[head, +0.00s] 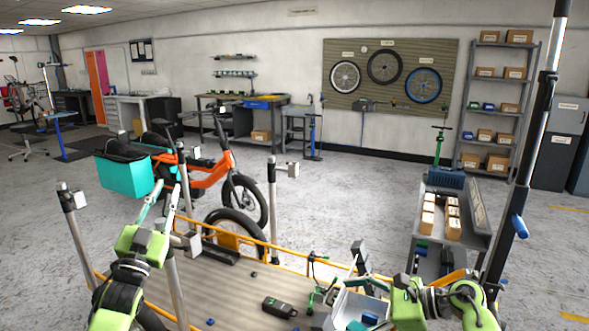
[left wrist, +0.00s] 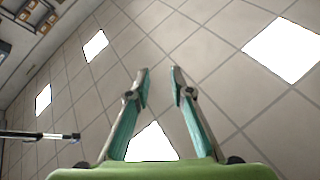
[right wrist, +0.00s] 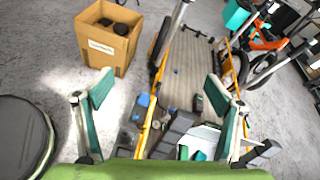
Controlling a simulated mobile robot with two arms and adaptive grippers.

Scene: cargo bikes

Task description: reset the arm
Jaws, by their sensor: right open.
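My left gripper (head: 166,188) is raised at the left of the head view, its fingers pointing up. In the left wrist view its fingertips (left wrist: 160,69) are apart, with a modest empty gap and only the tiled ceiling behind. My right arm is low at the lower right of the head view, and its gripper is partly hidden among items there. In the right wrist view the right gripper (right wrist: 160,76) is wide open and empty, above the wooden cargo bed (right wrist: 192,65) and a white bin (right wrist: 203,137).
The wooden bed (head: 228,287) has an orange rail and upright posts, and a black device (head: 279,307) lies on it. An orange bike (head: 210,172) with a teal box (head: 124,176) stands behind. A cardboard box (right wrist: 96,45) is on the floor. A parts cart (head: 478,212) stands right.

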